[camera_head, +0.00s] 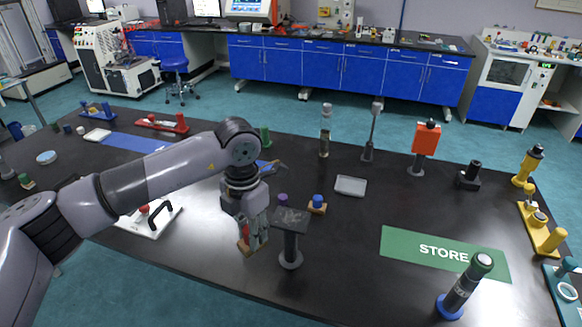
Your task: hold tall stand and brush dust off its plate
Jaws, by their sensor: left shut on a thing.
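The tall stand is a dark post on a round foot, upright on the black table. Its square plate (291,219) has a greyish, speckled top, possibly dust. My left gripper (254,240) points down just left of the stand, apart from its post in the picture. It is shut on a small brown wood-coloured piece (243,247), which may be the brush; the fingers hide most of it. My right gripper is out of view.
Behind the stand are a blue-capped item on a wooden block (317,204), a purple-topped item (282,200) and a grey tray (350,186). A green STORE mat (400,245) lies right. A dark cylinder on a blue base (462,287) stands front right. The table between stand and mat is clear.

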